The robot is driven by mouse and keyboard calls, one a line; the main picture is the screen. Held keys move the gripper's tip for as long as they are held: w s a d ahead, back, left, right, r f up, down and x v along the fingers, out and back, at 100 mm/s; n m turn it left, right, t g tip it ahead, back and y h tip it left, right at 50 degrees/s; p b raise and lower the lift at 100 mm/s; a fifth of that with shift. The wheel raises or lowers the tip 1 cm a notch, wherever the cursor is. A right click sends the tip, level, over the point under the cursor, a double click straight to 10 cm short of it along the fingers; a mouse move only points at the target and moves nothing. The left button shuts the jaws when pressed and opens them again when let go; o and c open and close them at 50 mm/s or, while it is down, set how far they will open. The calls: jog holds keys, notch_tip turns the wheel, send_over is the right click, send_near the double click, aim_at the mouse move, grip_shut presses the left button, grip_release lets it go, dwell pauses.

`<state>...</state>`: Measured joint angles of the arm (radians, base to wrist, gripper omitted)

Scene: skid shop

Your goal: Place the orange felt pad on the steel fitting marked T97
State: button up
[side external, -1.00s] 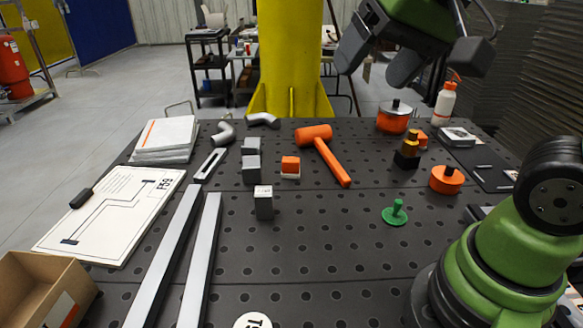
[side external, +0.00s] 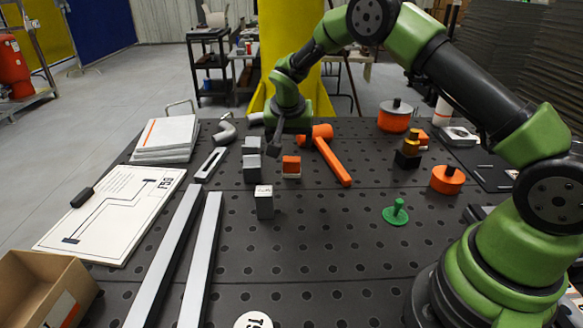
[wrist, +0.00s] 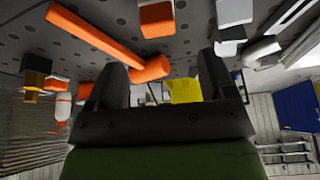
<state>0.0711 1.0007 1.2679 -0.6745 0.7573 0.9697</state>
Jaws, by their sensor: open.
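The orange pad (side external: 291,161) looks like a small orange block lying on a white block in mid-table; it also shows at the top of the wrist view (wrist: 157,10). Several grey steel fittings stand to its left: a rear one (side external: 251,145), a middle one (side external: 252,170) and a front one (side external: 265,204) with a pale marked top. I cannot read T97 on any of them. My gripper (side external: 277,142) is open and empty above the table, close to the rear fitting and the hammer head. Its two fingers (wrist: 163,80) stand apart in the wrist view.
An orange mallet (side external: 328,155) lies just right of the pad. A green knob piece (side external: 396,213) and an orange cylinder (side external: 447,180) are at right.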

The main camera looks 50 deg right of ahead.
aim_at(291, 159)
jog(key=x, duration=0.9)
jog(key=shift+c, duration=0.2)
jog(key=c, duration=1)
jog(key=shift+r, duration=0.1)
jog(key=shift+c, duration=0.2)
